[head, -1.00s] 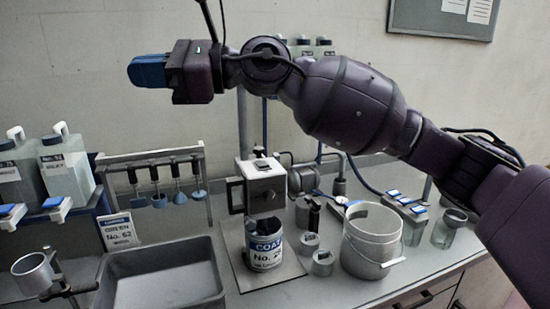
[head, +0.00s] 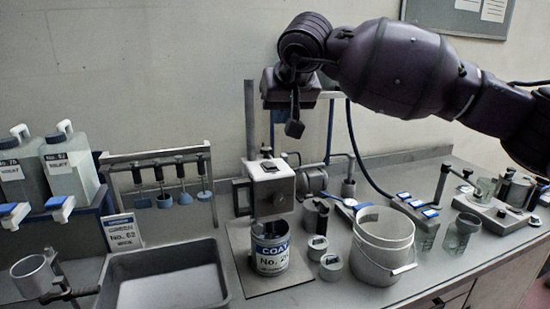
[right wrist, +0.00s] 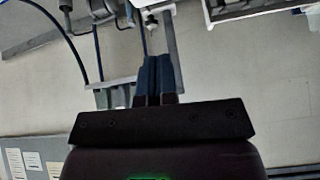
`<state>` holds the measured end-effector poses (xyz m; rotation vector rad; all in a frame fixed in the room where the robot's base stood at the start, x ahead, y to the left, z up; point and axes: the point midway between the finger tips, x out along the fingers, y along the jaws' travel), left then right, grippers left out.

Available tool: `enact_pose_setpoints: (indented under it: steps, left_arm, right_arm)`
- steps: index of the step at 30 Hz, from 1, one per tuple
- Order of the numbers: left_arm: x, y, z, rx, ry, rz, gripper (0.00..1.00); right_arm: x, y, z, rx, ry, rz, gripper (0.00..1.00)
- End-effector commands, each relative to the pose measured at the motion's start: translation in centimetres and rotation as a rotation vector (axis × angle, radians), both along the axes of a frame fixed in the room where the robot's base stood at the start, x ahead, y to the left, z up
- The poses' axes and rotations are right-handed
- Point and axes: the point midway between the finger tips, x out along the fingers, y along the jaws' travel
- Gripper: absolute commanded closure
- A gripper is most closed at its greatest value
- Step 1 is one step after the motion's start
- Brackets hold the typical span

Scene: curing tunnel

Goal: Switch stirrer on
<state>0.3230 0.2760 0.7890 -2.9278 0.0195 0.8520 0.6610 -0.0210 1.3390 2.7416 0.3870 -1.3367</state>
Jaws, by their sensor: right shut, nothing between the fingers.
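The stirrer is a white box-shaped head (head: 270,190) on a grey upright column, with a small dark switch-like part (head: 268,166) on its top. My left gripper is not in view.
A white bucket (head: 383,243) and small pots (head: 331,266) stand right of the stirrer. A grey tray (head: 112,292) and a rack of hanging stirring tools (head: 150,163) are to its left. Jugs (head: 70,170) stand at far left. A blue hose (head: 362,165) hangs behind the bucket.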

Motion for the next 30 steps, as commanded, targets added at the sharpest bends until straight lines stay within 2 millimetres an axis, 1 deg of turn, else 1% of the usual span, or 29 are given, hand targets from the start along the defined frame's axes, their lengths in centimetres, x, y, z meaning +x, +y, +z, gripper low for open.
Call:
enact_pose_setpoints:
  steps: [6,15,19,23,30]
  left_arm:
    - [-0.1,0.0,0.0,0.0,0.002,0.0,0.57]
    - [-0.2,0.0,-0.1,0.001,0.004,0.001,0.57]
    - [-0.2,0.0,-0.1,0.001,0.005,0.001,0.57]
    - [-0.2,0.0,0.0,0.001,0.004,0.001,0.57]
    - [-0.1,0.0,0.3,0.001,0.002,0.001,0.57]
  right_arm:
    - [-0.1,-0.1,-0.1,-0.052,-0.008,0.056,1.0]
    - [-0.1,-0.1,-0.1,-0.051,-0.008,0.059,1.0]
    - [0.2,0.0,-0.5,-0.051,-0.007,0.058,1.0]
    - [1.0,0.2,-1.6,-0.049,-0.005,0.057,1.0]
    - [3.3,1.1,-4.8,-0.049,-0.005,0.057,1.0]
